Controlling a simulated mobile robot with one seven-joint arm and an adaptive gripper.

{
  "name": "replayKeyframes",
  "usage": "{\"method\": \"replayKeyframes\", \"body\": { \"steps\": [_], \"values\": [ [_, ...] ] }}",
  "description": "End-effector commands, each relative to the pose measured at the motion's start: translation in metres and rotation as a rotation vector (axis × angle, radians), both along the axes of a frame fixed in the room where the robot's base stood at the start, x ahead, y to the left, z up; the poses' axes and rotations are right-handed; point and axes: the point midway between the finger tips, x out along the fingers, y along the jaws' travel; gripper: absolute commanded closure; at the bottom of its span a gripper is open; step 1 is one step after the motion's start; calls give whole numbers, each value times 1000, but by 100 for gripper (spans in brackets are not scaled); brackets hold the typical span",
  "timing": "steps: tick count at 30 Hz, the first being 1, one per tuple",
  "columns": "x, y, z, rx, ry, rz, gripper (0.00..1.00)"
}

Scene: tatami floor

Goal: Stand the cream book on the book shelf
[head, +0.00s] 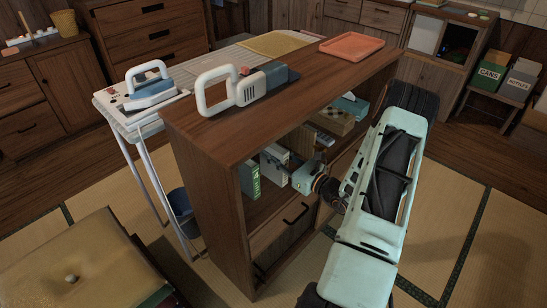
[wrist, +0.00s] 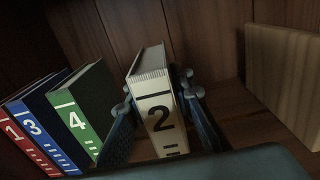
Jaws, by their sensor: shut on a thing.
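The cream book (wrist: 160,118), marked with a 2, is between the two fingers of my gripper (wrist: 158,112) in the wrist view. The gripper is shut on it, one finger on each side, with the spine facing the camera. The book is roughly upright, inside the brown wooden book shelf (head: 212,215). Whether its bottom edge touches the shelf board is hidden. In the head view my gripper (head: 301,178) reaches into the shelf's open upper compartment from the right.
Left of the cream book stand red 1 (wrist: 18,136), blue 3 (wrist: 40,130) and green 4 (wrist: 80,115) books, with a gap between. A pale wooden block (wrist: 285,85) is on the right. The shelf top holds a white-handled object (head: 232,90) and an orange tray (head: 351,46).

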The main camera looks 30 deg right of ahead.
Motion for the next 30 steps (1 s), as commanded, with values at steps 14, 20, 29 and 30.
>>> {"method": "replayKeyframes", "body": {
  "steps": [14,20,29,30],
  "values": [
    [0,0,-6,-2,-2,0,70],
    [0,0,-6,-2,-2,0,61],
    [-6,-3,-2,-1,1,-2,61],
    [-12,-5,-2,-1,2,-3,61]
  ]
}}
